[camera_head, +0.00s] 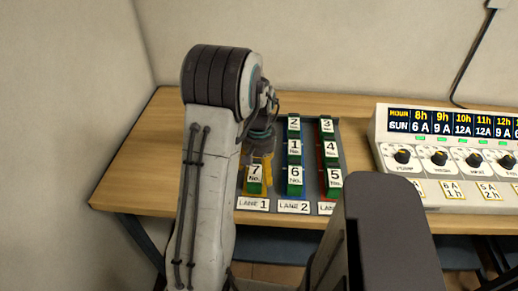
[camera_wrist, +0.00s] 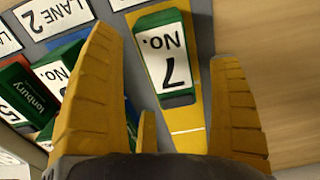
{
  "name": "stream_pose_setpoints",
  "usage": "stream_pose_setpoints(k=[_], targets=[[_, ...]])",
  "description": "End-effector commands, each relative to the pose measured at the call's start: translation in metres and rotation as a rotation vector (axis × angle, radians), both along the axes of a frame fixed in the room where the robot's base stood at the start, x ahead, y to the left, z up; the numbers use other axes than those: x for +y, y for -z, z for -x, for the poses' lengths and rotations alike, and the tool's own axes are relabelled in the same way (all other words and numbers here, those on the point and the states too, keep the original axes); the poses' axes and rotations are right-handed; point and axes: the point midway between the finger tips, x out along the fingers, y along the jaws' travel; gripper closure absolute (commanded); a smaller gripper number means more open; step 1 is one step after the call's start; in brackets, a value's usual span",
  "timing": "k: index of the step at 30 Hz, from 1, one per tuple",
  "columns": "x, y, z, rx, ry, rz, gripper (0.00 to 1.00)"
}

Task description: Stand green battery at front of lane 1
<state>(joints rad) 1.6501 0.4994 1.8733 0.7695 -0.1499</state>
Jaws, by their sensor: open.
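The green battery No. 7 (camera_head: 255,178) is at the front end of yellow lane 1, just behind the LANE 1 label (camera_head: 252,203); it looks upright. In the wrist view the same battery (camera_wrist: 165,55) appears between and slightly beyond my fingertips, its white label toward the camera. My gripper (camera_head: 258,163) is over lane 1, close behind the battery. In the wrist view its yellow fingers (camera_wrist: 165,50) are spread wide, with visible gaps on both sides of the battery. The yellow lane strip (camera_wrist: 186,130) below it is bare. My arm hides part of lane 1's left side.
Batteries No. 6 (camera_head: 295,180), No. 1 (camera_head: 294,148) and No. 2 (camera_head: 294,124) stand in lane 2. No. 5 (camera_head: 334,180), No. 4 (camera_head: 330,150) and No. 3 (camera_head: 327,126) stand in lane 3. A charger panel (camera_head: 450,155) is at right. Wooden tabletop (camera_head: 140,165) is clear at left.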

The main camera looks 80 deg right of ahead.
Motion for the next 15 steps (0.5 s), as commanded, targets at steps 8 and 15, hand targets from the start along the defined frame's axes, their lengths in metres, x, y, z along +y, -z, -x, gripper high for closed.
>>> stream_pose_setpoints(k=[8, 15], targets=[[-0.001, -0.050, 0.000, 0.001, 0.000, 0.005, 0.16], [-0.001, -0.079, 0.000, 0.000, 0.000, 0.002, 0.16]])
